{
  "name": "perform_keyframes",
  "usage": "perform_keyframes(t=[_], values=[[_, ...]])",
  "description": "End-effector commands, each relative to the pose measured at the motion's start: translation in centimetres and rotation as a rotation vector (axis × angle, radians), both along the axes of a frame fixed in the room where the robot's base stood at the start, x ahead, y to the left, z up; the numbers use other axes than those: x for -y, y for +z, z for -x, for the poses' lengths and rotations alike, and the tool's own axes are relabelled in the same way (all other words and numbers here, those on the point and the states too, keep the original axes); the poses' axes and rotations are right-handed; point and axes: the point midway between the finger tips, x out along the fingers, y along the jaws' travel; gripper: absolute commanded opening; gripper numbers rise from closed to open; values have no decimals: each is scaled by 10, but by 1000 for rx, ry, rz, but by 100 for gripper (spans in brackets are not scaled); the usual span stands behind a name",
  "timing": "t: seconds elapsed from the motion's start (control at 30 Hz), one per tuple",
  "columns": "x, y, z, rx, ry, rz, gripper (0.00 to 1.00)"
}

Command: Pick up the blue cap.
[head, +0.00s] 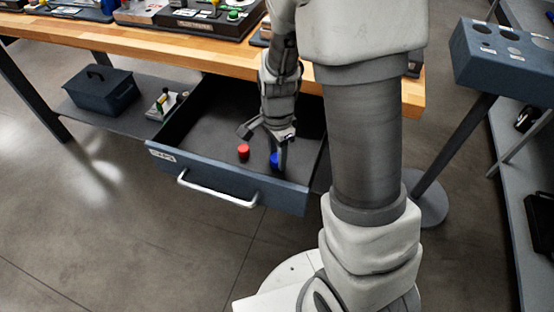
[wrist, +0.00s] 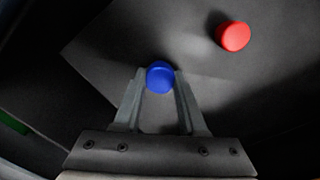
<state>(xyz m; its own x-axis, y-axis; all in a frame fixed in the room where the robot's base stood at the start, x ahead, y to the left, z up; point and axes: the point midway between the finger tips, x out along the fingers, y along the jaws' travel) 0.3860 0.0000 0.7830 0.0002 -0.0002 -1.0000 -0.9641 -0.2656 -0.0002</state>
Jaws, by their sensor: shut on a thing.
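The blue cap (wrist: 160,75) is between my gripper's fingertips in the wrist view, and the fingers touch it on both sides. In the head view the blue cap (head: 274,160) shows low inside the open drawer, near its front wall. My gripper (head: 268,147) reaches down into the drawer and is shut on the cap; in the wrist view my gripper (wrist: 160,82) shows both fingers. Whether the cap touches the drawer floor I cannot tell.
A red cap (head: 243,151) stands left of the blue cap in the drawer (head: 230,185). The drawer hangs open below the wooden workbench (head: 190,45). A dark toolbox (head: 103,90) sits on the shelf at left. A blue-grey stand with holes (head: 500,60) is at right.

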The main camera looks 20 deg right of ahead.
Motion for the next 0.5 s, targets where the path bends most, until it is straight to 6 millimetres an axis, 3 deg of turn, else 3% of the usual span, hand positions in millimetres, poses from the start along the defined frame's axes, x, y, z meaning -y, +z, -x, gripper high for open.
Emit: perform_keyframes(t=[0.07,0.5], values=[[0,0,0,0,0,0,0],[0,0,0,0,0,0,0]])
